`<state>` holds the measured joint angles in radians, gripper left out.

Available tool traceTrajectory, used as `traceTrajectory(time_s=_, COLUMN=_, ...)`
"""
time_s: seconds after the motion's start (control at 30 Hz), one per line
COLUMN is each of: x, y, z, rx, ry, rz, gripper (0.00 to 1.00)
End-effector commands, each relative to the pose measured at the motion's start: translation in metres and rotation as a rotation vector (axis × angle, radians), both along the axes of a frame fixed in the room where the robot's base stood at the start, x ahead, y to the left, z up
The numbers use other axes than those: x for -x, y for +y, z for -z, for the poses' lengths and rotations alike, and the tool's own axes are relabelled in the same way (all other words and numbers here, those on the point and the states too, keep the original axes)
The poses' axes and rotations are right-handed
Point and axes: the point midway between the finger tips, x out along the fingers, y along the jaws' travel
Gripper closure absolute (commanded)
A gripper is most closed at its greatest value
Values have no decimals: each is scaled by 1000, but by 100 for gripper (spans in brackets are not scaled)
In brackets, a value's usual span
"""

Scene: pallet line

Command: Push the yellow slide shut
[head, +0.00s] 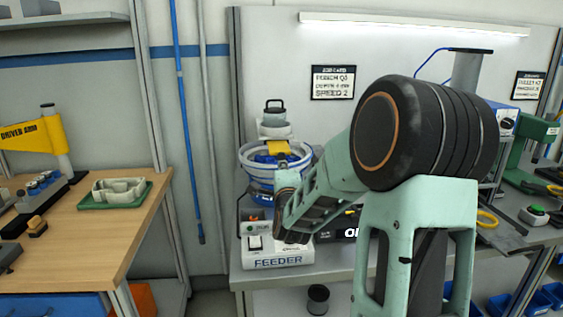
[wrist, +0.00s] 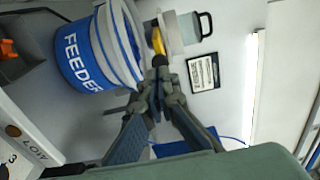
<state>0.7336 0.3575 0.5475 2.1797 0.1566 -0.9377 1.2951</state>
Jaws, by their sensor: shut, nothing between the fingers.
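The yellow slide (head: 278,147) shows in the head view as a small yellow piece above the blue-and-white feeder bowl (head: 245,160), under the grey hopper (head: 273,125). In the wrist view, which is turned on its side, the yellow slide (wrist: 158,41) shows just past my fingertips, between the bowl (wrist: 82,58) and the hopper (wrist: 182,30). My gripper (wrist: 160,66) is shut and empty, its tips close to the slide. I cannot tell whether they touch it. In the head view my arm hides part of the bowl's right side.
The white feeder base (head: 278,258) stands on the grey bench under the bowl. A wooden table (head: 85,225) with a green tray (head: 110,203) is at the left. A sign (head: 333,82) hangs on the back panel. Free air lies left of the bowl.

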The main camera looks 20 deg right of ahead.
Motion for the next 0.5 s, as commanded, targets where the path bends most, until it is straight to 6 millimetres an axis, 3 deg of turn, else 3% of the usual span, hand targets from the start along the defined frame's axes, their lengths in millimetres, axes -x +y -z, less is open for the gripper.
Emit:
traceTrajectory(time_s=0.2, x=-30, y=-10, z=0, rx=-1, ry=0, rz=-1, gripper=100)
traceTrajectory(time_s=0.5, x=-43, y=-14, z=1, rx=0, ry=1, rz=-1, gripper=100)
